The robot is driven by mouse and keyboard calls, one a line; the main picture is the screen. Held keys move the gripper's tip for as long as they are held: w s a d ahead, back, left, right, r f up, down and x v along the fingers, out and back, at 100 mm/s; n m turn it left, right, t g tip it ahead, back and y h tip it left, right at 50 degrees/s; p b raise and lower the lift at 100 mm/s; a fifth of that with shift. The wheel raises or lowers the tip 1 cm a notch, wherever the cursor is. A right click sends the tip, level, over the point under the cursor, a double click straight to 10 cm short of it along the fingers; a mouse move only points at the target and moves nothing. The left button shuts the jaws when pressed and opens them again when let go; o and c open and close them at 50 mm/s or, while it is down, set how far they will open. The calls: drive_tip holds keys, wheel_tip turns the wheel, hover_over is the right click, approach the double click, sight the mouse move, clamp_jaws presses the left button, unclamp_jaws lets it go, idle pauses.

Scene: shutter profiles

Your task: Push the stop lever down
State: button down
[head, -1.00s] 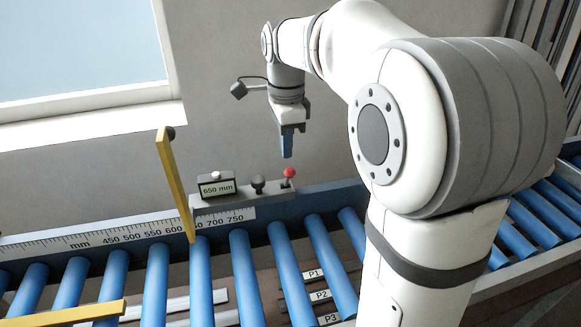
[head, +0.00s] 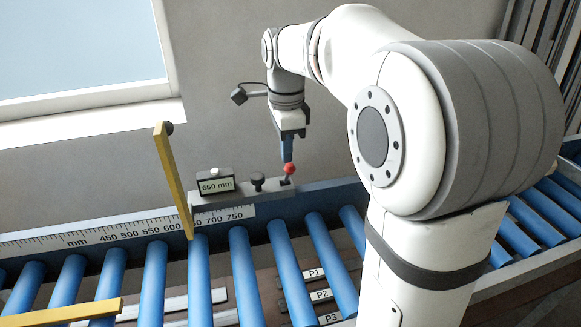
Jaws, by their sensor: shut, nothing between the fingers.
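The stop lever with its red ball knob (head: 289,168) stands on the grey control strip (head: 268,195) at the back rail of the roller conveyor. My gripper (head: 287,158) is shut and empty, pointing down with its blue fingers. Its tips are right at the red knob in the picture. I cannot tell whether they touch it. The yellow stop arm (head: 172,180) stands raised and slightly tilted at the left end of the strip.
A display reading 650 mm (head: 216,186) and a black knob (head: 257,181) sit left of the lever. A millimetre scale (head: 130,231) runs along the rail. Blue rollers (head: 245,270) fill the front. A yellow bar (head: 65,312) lies at the lower left.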

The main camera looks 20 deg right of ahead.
drive_tip(key=shift+s, duration=0.1)
drive_tip(key=shift+s+f+b, duration=0.3)
drive_tip(key=shift+s+b, duration=0.3)
drive_tip(key=shift+s, duration=0.5)
drive_tip(key=shift+s+f+b, duration=0.25)
drive_tip(key=shift+s+b, duration=0.3)
drive_tip(key=shift+s, duration=0.5)
wheel_tip(320, 180, up, 5)
drive_tip(key=p, duration=0.4)
hover_over(292, 166)
drive_tip(key=s, duration=0.3)
drive_tip(key=shift+a+f, duration=0.15)
drive_tip(key=shift+f, duration=0.1)
idle(0.7)
